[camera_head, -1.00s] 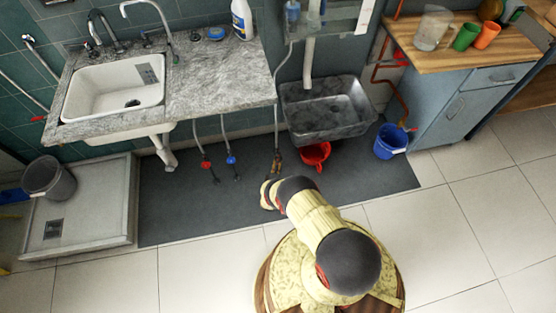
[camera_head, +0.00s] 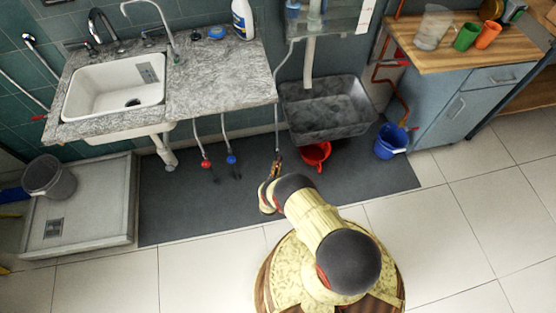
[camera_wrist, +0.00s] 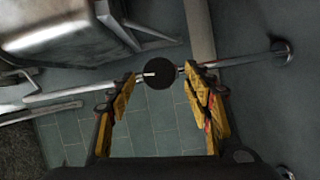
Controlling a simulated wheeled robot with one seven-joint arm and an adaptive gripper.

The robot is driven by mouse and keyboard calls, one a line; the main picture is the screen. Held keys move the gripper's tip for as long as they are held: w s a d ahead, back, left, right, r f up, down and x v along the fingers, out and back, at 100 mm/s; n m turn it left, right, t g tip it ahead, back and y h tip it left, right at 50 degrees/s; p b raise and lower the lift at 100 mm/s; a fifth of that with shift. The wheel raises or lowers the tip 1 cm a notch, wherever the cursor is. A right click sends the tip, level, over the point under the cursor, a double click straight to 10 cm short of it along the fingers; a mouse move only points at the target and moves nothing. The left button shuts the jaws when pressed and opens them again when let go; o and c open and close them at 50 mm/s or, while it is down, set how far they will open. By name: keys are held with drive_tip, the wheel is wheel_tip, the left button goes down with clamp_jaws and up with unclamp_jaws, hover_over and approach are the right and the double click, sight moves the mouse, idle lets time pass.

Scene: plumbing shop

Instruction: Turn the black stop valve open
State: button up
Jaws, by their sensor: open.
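The black stop valve shows in the wrist view as a round black knob (camera_wrist: 159,74) with a pale mark on its face, on a thin metal pipe. My gripper (camera_wrist: 160,77) is open, with one yellow-and-black finger on each side of the knob. Gaps show between the fingertips and the knob; I cannot tell whether the tips reach its depth. In the head view my gripper (camera_head: 275,165) is low at the foot of the pipe (camera_head: 277,125), right of the blue valve. The black knob is not distinguishable there.
The dark mat (camera_head: 190,215) is clear in front.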

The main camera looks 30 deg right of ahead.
drive_tip(key=v, duration=0.9)
drive_tip(key=shift+s+a, duration=0.2)
